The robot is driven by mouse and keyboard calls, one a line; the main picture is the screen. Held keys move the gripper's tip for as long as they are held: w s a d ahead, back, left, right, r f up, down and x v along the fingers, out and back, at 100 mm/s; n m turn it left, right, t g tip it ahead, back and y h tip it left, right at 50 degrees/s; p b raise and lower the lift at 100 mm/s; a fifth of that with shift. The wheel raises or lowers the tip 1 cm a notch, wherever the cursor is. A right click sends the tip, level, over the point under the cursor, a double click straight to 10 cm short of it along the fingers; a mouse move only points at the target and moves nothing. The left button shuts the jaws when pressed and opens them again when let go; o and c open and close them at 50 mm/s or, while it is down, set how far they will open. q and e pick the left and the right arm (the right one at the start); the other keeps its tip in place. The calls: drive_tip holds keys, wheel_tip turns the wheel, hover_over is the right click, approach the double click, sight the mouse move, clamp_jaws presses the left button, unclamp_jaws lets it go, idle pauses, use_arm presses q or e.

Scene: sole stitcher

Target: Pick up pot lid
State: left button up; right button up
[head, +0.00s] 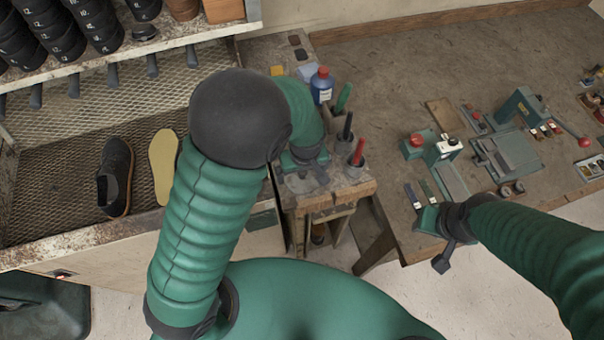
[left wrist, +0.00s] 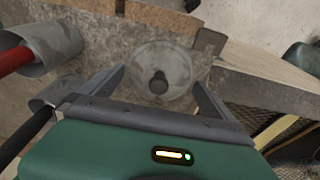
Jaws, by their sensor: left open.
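The pot lid (left wrist: 174,62) is a round, grey, glassy disc with a dark knob at its middle. It lies on the worn wooden bench top (head: 356,191). My left gripper (left wrist: 158,78) is open above it, with one finger on each side of the lid in the left wrist view. The fingers look apart from the knob, and nothing is held. In the head view my left gripper (head: 304,172) points down over the bench, and my arm and hand cover much of the lid. My right gripper (head: 437,238) hangs near the right table's front edge; its jaws are unclear.
Grey cups with a red-handled tool (head: 358,152) and a dark-handled tool (head: 347,127) stand close by the lid. A blue bottle (head: 322,86) stands behind. A black shoe (head: 115,177) and a yellow insole (head: 163,166) lie left. A green press (head: 518,110) stands on the right table.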

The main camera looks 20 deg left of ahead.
use_arm(q)
drive_tip(key=shift+w+f, duration=0.1)
drive_tip(key=shift+w, duration=0.15)
drive_tip(key=c, duration=0.8)
drive_tip(key=shift+s+d, duration=0.15)
drive_tip(key=shift+c, duration=0.8)
